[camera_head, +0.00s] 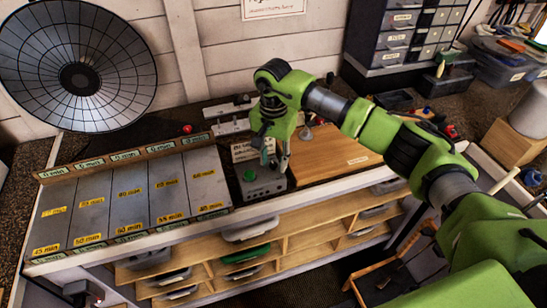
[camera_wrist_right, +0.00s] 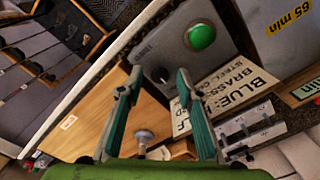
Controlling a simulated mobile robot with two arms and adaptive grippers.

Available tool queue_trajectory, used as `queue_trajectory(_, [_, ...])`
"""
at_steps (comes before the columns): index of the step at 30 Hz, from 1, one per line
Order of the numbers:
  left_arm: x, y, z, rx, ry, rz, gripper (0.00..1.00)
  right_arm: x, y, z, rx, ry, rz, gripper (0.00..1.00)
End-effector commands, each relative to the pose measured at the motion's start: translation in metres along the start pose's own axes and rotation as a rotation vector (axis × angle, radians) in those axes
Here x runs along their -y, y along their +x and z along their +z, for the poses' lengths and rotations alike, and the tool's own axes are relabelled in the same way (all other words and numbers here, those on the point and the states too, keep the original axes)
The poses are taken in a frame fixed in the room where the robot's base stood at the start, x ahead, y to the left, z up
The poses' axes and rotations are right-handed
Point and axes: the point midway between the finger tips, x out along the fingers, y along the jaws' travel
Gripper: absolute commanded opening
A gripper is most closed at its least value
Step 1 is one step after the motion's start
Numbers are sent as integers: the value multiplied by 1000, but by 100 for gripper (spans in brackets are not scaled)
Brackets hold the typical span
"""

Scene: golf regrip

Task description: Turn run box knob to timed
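The run box (camera_head: 265,188) is a grey box near the front edge of the bench, with a green button (camera_head: 249,175) on top. In the right wrist view the box (camera_wrist_right: 170,43) shows its green button (camera_wrist_right: 201,36) and a small dark knob (camera_wrist_right: 160,75). My right gripper (camera_head: 281,160) is above the box, pointing down. In the wrist view its two teal fingers (camera_wrist_right: 157,73) are apart, with the knob showing between the tips. I cannot tell whether they touch it. The knob's setting is too small to read. My left gripper is not in view.
A sign with "BLUE" and "BRASS" lettering (camera_wrist_right: 232,85) stands close behind the box. A sectioned tray with minute labels (camera_head: 125,200) lies to the left. A wooden board (camera_head: 325,158) lies to the right. Shelves (camera_head: 285,243) are under the bench.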

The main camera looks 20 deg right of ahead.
Motion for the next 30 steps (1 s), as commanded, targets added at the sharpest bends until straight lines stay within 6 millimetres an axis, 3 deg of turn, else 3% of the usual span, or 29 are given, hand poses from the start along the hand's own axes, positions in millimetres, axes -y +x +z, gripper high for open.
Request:
queue_trajectory(2, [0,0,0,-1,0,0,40,0,0,0,0,0,0,28])
queue_trajectory(5, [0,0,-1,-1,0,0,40,0,0,0,1,0,0,2])
queue_trajectory(6, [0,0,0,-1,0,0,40,0,0,0,1,0,0,0])
queue_trajectory(19, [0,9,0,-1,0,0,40,0,1,0,1,58,0,0])
queue_trajectory(30, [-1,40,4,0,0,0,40,0,3,0,-1,337,-2,0])
